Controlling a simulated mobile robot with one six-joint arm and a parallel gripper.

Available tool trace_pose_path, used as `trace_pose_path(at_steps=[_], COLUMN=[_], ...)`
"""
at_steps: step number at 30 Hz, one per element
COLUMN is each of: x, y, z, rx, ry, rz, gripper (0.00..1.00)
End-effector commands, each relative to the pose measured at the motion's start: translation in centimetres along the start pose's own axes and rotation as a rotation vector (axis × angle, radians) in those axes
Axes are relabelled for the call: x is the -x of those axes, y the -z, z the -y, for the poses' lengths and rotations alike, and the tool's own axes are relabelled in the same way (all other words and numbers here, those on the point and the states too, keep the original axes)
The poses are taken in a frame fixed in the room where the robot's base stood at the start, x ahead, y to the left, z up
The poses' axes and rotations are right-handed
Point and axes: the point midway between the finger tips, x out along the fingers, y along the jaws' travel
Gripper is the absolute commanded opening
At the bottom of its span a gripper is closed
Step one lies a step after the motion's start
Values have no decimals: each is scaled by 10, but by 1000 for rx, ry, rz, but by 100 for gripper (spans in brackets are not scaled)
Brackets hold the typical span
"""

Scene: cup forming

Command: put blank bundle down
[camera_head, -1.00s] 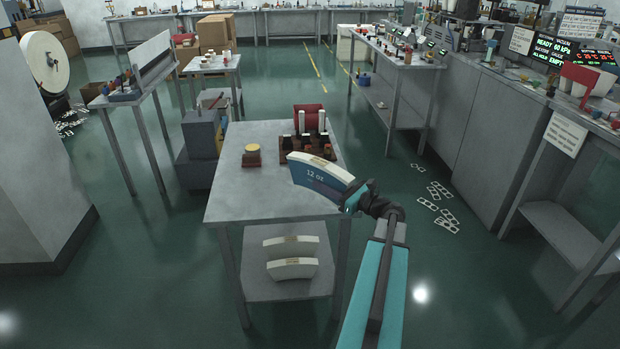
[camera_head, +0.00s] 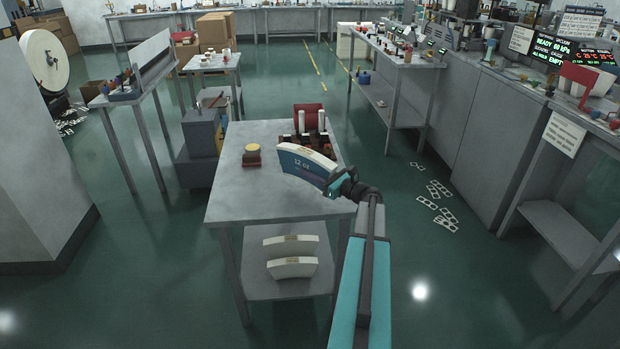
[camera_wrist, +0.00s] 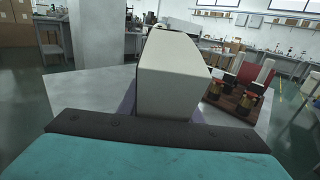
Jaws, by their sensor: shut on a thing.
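The blank bundle (camera_head: 303,163) is a curved stack with a cream top edge and a blue printed face reading "12 oz". My gripper (camera_head: 334,184) is shut on its right end and holds it upright over the right part of a grey table (camera_head: 245,195). Whether its lower edge touches the tabletop cannot be told. In the wrist view the bundle (camera_wrist: 172,75) stands straight ahead as a pale block above the gripper's dark pad (camera_wrist: 150,128). My fingertips are mostly hidden there.
A red and brown fixture with white posts (camera_head: 309,121) stands at the table's back right, close behind the bundle. The table's front left is clear. Two similar bundles (camera_head: 291,267) lie on the lower shelf.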

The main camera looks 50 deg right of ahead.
Motion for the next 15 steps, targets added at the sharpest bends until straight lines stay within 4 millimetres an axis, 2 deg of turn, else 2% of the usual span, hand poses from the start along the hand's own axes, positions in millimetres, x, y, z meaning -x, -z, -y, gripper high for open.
trace_pose_path(at_steps=[10, 15], x=[-1, -11], y=[-2, -1], z=[1, 6], rx=[0, 0], ry=[0, -1], rz=[4, 4], gripper=[0, 0])
